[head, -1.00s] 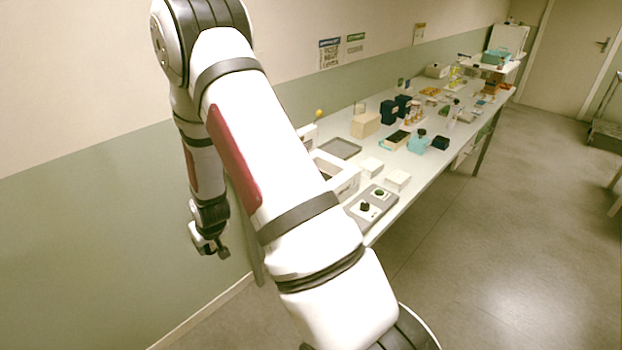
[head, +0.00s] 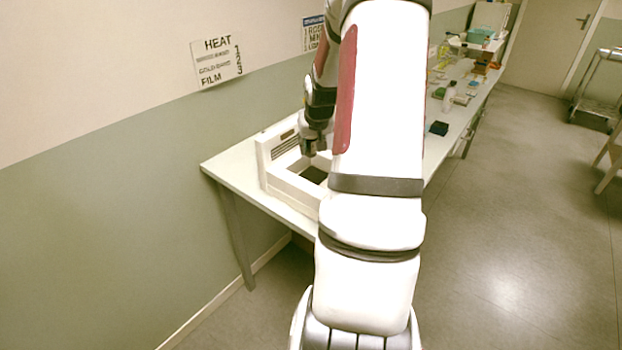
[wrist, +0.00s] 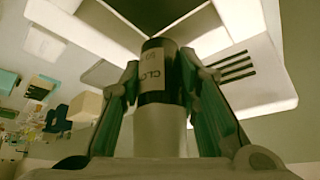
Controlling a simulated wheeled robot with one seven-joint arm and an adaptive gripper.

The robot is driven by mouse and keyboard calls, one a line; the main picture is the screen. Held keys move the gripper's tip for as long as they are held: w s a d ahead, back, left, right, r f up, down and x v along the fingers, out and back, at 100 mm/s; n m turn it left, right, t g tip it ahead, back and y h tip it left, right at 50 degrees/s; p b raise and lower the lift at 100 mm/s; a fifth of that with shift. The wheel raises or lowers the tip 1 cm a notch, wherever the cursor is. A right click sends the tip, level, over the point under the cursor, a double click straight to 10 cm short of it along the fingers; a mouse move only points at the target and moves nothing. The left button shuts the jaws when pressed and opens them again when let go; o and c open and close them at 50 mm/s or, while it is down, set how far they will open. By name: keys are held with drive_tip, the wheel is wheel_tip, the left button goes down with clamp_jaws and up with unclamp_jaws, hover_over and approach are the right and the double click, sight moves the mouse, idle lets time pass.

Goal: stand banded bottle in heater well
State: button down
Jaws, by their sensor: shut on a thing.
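My gripper (wrist: 160,105) is shut on a bottle (wrist: 160,135) in the wrist view, with one finger on each side. The bottle has a pale body, a dark top and a light label with dark letters, partly reading "CLO". No gold band can be made out. In the head view my gripper (head: 313,146) is over the white heater box (head: 268,168), close above its dark square well (head: 313,175). The well also shows dark at the top of the wrist view (wrist: 140,18). My arm hides the heater's right part. I cannot tell the gap between bottle and well.
The heater stands near the left end of a long pale table (head: 228,167) against the wall. A wall sign (head: 217,62) reads "HEAT" with numbered lines, one mentioning gold band. Several small items stand farther along the table.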

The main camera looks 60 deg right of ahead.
drive_tip(key=shift+s+d, duration=0.25)
drive_tip(key=shift+d, duration=0.05)
drive_tip(key=shift+d+f+b, duration=0.1)
drive_tip(key=shift+f+b, duration=0.3)
drive_tip(key=shift+f, duration=4.4)
drive_tip(key=shift+f, duration=0.2)
drive_tip(key=c, duration=1.3)
unclamp_jaws()
drive_tip(key=shift+o, duration=0.4)
drive_tip(key=shift+r, duration=0.1)
